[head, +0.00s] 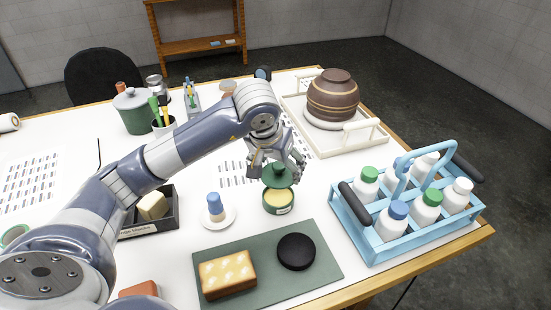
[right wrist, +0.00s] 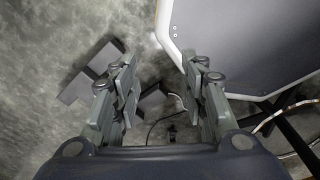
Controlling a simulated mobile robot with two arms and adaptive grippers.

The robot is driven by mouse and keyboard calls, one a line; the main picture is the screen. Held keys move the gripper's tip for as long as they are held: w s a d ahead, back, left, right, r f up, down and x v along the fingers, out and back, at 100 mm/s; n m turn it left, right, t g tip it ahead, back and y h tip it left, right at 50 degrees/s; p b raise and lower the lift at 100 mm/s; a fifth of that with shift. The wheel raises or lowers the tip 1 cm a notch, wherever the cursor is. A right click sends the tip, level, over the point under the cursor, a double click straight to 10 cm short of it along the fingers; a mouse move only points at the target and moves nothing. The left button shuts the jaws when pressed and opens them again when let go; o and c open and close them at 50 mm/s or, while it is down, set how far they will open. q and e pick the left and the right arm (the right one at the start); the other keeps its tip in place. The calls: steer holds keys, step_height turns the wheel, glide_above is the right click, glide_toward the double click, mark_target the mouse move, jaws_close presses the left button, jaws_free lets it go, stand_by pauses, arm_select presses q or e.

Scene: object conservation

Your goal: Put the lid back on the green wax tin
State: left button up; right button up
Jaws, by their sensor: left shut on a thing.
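The green wax tin (head: 278,204) stands on the white table near the middle of the head view, with yellow wax showing in its open top. My left gripper (head: 277,161) points down above it and is shut on the green lid (head: 278,175). The lid is held over the tin, covering the far part of the opening in the picture. The near wax is visible below the lid, so the lid is not seated. The gripper's fingertips partly hide the lid's top. My right gripper (right wrist: 158,75) is open and empty in the right wrist view, over the grey floor.
A blue carrier (head: 378,250) of bottles stands right of the tin. A green mat (head: 325,263) with a patterned block and black disc lies in front. A white dish (head: 230,220) is close left. A tray (head: 330,152) with a striped pot is behind.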

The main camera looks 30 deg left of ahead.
mark_target(277, 176)
arm_select(q)
steer(key=shift+s+f, duration=0.1)
steer(key=shift+f, duration=0.25)
steer(key=shift+a+f, duration=0.1)
steer(key=shift+f, duration=0.2)
step_height(277, 176, down, 4)
steer(key=b, duration=0.2)
steer(key=shift+r+b, duration=0.25)
steer(key=shift+b, duration=0.1)
steer(key=shift+f+b, duration=0.7)
arm_select(e)
steer(key=f, duration=0.2)
steer(key=w+f, duration=0.1)
steer(key=f, duration=0.1)
steer(key=shift+d, duration=0.35)
steer(key=shift+s+a, duration=0.1)
steer(key=shift+s, duration=0.15)
arm_select(q)
steer(key=shift+r, duration=0.1)
arm_select(e)
steer(key=shift+a+f, duration=0.3)
steer(key=shift+f, duration=0.05)
arm_select(q)
steer(key=shift+b, duration=0.5)
arm_select(e)
steer(key=shift+d+f, duration=0.25)
steer(key=shift+d, duration=0.05)
